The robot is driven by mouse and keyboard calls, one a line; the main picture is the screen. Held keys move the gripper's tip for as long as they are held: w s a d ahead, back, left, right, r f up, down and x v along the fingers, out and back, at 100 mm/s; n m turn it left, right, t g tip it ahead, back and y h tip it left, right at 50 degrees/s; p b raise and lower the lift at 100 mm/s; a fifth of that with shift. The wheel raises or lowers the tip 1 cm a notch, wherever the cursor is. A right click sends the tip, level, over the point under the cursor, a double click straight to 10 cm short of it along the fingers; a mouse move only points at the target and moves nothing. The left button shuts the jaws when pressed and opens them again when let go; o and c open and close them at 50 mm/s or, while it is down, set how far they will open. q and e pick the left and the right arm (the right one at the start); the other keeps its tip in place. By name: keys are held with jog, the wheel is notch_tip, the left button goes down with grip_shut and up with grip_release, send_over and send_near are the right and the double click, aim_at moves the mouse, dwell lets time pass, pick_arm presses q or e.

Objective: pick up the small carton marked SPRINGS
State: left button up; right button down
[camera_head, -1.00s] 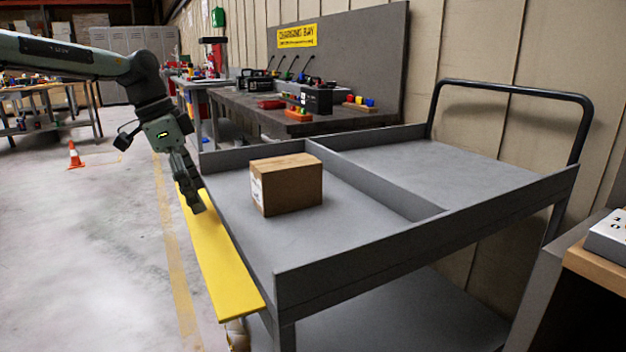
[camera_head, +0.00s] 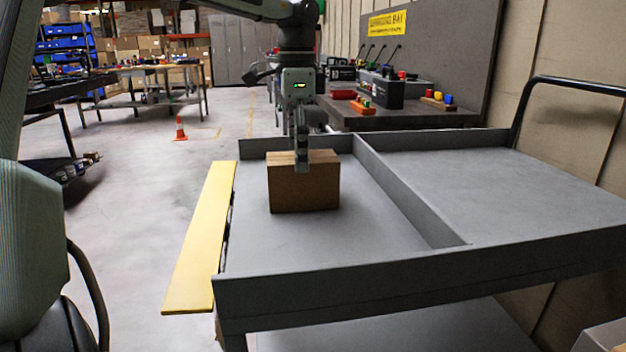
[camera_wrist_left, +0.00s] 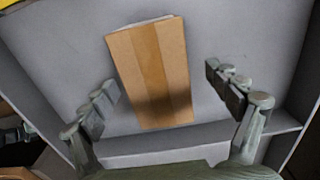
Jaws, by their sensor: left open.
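A small brown carton (camera_head: 304,195) stands upright in the left compartment of the grey cart's top tray (camera_head: 300,253). No SPRINGS marking can be read on the faces I see. My left gripper (camera_head: 302,160) is above the carton, pointing down, its fingers overlapping the carton's top in the head view. In the left wrist view the carton (camera_wrist_left: 152,72) lies between the two spread fingers, turned slightly, with a gap on each side and a tape strip along its top. The left gripper is open and empty. My right gripper is not in view.
A divider (camera_head: 408,195) splits the tray, and its right compartment (camera_head: 480,185) is empty. A yellow flap (camera_head: 203,235) lies along the left side. A workbench (camera_head: 400,118) with boxes stands behind. An orange cone (camera_head: 181,129) stands on the floor.

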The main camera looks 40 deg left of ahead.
aim_at(302, 185)
pick_arm(q)
notch_tip(302, 185, down, 2)
jog(key=f, duration=0.5)
jog(key=shift+w+d, duration=0.15)
jog(key=shift+d, duration=0.2)
jog(key=shift+r, duration=0.1)
jog(key=c, duration=1.6)
jog(key=shift+c, duration=0.3)
jog(key=shift+r, duration=0.1)
